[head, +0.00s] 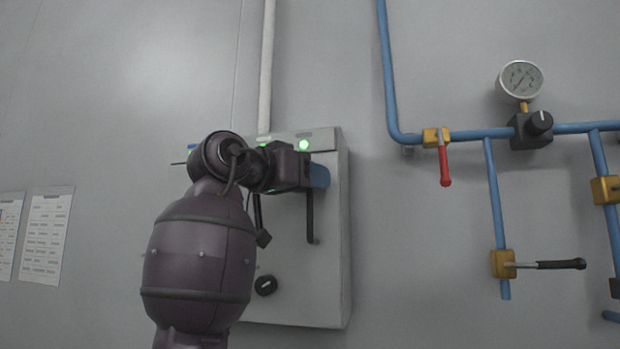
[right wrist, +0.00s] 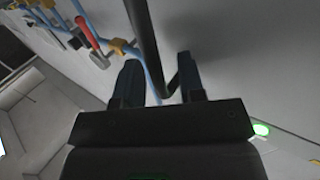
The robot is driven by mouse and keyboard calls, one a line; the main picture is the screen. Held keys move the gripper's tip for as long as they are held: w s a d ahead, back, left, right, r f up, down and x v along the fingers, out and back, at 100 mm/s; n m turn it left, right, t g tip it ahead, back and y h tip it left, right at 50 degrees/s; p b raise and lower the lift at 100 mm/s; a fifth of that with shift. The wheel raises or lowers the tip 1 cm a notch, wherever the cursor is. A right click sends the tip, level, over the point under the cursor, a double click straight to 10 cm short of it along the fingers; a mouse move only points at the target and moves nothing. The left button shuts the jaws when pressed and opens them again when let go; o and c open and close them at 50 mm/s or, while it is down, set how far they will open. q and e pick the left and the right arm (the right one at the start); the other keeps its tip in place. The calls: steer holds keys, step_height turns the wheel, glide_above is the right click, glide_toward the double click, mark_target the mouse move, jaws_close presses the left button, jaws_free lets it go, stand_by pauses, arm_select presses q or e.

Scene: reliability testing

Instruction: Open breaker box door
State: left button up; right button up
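The breaker box (head: 331,280) is a light grey wall cabinet in the middle of the head view, its door closed. A dark bar handle (head: 311,222) hangs on the right part of its door, and a black round knob (head: 265,285) sits lower. My right gripper (head: 319,176) is at the upper part of the handle, partly hidden by its own wrist. In the right wrist view its two fingers (right wrist: 160,84) stand apart, with the dark handle bar (right wrist: 145,38) running between them and a gap visible. My left gripper is not in view.
Blue pipes (head: 390,80) with a red-handled valve (head: 444,165), a black-handled valve (head: 545,265) and a gauge (head: 520,80) are on the wall to the right. A white conduit (head: 266,70) rises above the box. Paper sheets (head: 46,235) hang at left.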

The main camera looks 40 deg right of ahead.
jaws_close()
stand_by(0.5)
